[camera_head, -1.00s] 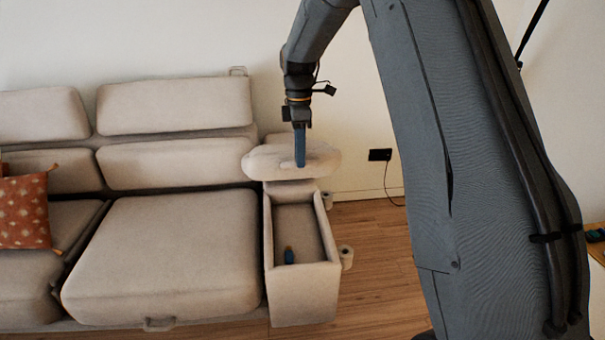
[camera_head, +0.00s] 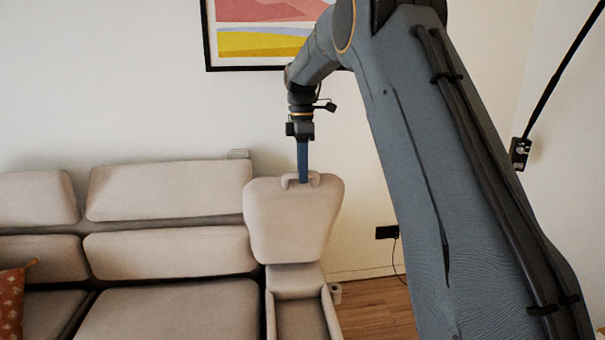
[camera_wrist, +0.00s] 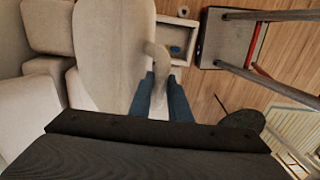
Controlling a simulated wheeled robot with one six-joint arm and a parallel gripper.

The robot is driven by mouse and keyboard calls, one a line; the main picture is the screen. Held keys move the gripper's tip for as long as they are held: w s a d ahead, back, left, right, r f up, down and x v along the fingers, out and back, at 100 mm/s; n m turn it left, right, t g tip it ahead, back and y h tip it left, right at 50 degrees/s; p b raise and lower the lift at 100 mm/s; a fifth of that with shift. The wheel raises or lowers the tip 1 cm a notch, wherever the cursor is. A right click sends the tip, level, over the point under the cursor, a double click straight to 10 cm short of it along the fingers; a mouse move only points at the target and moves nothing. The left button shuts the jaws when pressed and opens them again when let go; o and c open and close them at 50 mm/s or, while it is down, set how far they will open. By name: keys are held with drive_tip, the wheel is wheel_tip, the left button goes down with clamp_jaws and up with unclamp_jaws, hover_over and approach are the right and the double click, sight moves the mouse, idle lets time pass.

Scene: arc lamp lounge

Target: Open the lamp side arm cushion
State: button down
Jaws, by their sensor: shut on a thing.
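The arm cushion (camera_head: 292,222) is a beige padded lid at the right end of the sofa. It stands tilted up above the open armrest box (camera_head: 302,318). My gripper (camera_head: 302,180) is at the cushion's top edge, shut on its loop handle (camera_head: 288,179). In the wrist view the blue fingers (camera_wrist: 163,98) close around the handle (camera_wrist: 158,58), with the cushion (camera_wrist: 108,50) to the left. The box (camera_wrist: 178,42) shows beyond, with a small blue thing (camera_wrist: 176,50) inside.
The beige sofa (camera_head: 170,252) fills the left, with an orange cushion (camera_head: 14,308) at the edge. A framed picture (camera_head: 262,52) hangs on the wall behind my arm. A wall socket (camera_head: 386,232) is to the right.

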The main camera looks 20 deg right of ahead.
drive_tip(key=shift+w+f, duration=0.2)
drive_tip(key=shift+f, duration=0.4)
drive_tip(key=shift+s+a+r, duration=0.1)
drive_tip(key=c, duration=1.7)
unclamp_jaws()
drive_tip(key=shift+c, duration=0.2)
drive_tip(key=shift+o, duration=0.5)
drive_tip(key=shift+r, duration=0.1)
drive_tip(key=shift+r, duration=0.1)
drive_tip(key=shift+r, duration=0.2)
drive_tip(key=r, duration=0.2)
drive_tip(key=r+b, duration=0.1)
drive_tip(key=r, duration=0.4)
drive_tip(key=shift+w+r+b, duration=0.25)
drive_tip(key=shift+b, duration=0.15)
